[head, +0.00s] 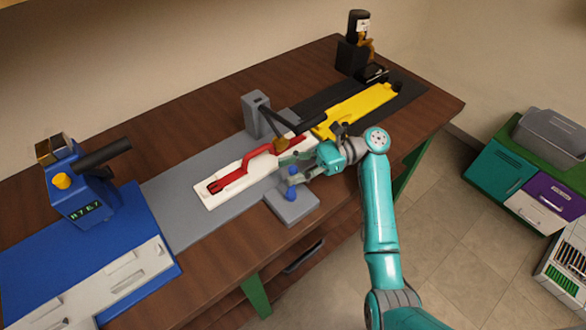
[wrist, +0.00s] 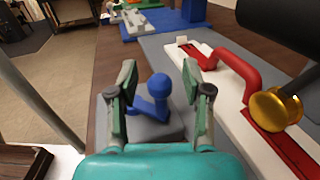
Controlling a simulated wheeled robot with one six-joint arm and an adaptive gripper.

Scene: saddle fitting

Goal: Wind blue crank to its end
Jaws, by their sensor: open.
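The blue crank (head: 292,186) stands on a grey block at the front edge of the bench. In the wrist view the blue crank (wrist: 155,98) shows a round-topped upright knob on a short arm that runs left to its pivot. My gripper (head: 298,172) is open beside the crank. In the wrist view my gripper (wrist: 158,85) has one finger on each side of the knob, with gaps visible. Whether the fingers are at the knob's depth is hard to tell.
A white plate with a red handle (wrist: 238,66) lies just right of the crank in the wrist view. A grey post (head: 256,115) with a dark arm stands behind it. A yellow slide (head: 358,108) lies at back right, a blue machine (head: 82,190) at left.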

